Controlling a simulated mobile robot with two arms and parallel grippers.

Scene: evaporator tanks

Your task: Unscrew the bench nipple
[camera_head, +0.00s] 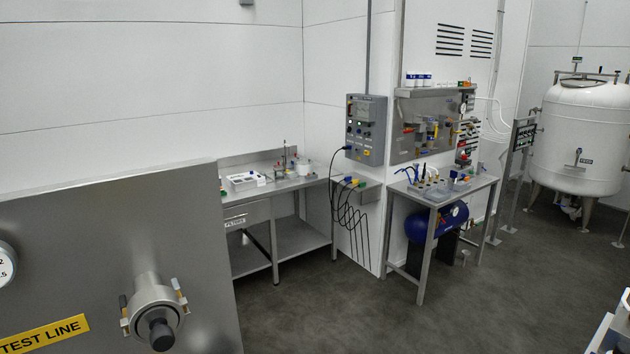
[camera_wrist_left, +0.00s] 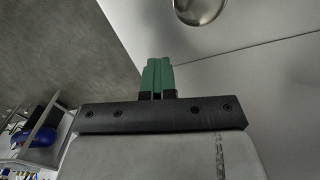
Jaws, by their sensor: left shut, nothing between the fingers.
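My left gripper (camera_wrist_left: 158,66) shows in the left wrist view. Its two green fingers are shut against each other with nothing between them, pointing away over a pale wall. Neither gripper shows in the head view. The steel work bench (camera_head: 322,184) and the steel table (camera_head: 466,194) stand at mid distance with small parts on top. I cannot tell a nipple among these small parts. A round metal fitting with a black centre (camera_head: 156,315) sticks out of the steel TEST LINE panel (camera_head: 90,225) at near left.
A grey control box (camera_head: 366,130) hangs on the wall, with black cables below. A blue tank (camera_head: 437,224) is under the right table. A white vessel (camera_head: 585,130) stands at far right. A rounded shiny thing (camera_wrist_left: 200,9) is ahead of my fingers. Floor (camera_head: 370,310) is clear centrally.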

